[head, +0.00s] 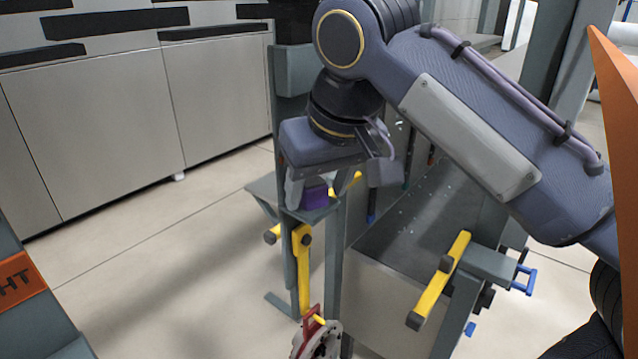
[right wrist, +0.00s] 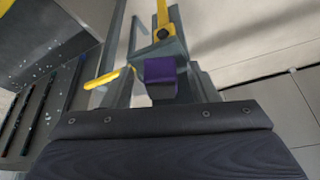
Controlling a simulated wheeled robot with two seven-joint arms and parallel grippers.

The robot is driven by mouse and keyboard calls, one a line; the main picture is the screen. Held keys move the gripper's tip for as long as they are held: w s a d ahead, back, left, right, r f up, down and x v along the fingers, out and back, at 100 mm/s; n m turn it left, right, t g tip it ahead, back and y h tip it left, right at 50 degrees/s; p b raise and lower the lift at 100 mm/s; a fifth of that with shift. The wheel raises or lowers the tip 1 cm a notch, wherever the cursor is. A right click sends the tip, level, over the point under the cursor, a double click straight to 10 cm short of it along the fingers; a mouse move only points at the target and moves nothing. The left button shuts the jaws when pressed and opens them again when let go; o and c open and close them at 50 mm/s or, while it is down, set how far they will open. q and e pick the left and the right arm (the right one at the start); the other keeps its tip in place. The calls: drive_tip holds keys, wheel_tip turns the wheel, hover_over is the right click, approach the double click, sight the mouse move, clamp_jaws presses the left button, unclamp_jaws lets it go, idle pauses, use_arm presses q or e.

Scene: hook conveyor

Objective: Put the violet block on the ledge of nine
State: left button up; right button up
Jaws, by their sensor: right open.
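The violet block (head: 314,197) rests on a small grey ledge (head: 262,187) on a grey post in the head view. The violet block also shows in the right wrist view (right wrist: 161,70), on the grey ledge (right wrist: 143,57) just beyond my gripper's dark body. My right gripper (head: 337,188) is open, with its fingers spread to either side of the block and its palm above. I cannot tell whether a finger touches the block. No number can be read on the ledge. My left gripper is not in view.
Yellow hook arms (head: 303,270) hang on the post below the ledge. Another yellow bar (head: 440,280) is at the right, beside a grey bin (head: 385,300). A red and white round part (head: 318,340) is low in front. Pale cabinets (head: 110,130) stand at the back left; floor between is clear.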

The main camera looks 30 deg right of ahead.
sight(316, 187)
drive_tip(key=shift+r, duration=0.1)
drive_tip(key=shift+r, duration=0.25)
drive_tip(key=v, duration=0.4)
drive_tip(key=shift+r, duration=0.2)
drive_tip(key=s, duration=1.2)
wheel_tip(316, 187, down, 31)
drive_tip(key=w+m+t+y, duration=0.1)
drive_tip(key=w+y, duration=0.1)
drive_tip(key=y, duration=0.1)
drive_tip(key=shift+a+f+m+y, duration=0.2)
drive_tip(key=shift+m+y, duration=0.2)
drive_tip(key=shift+f, duration=0.1)
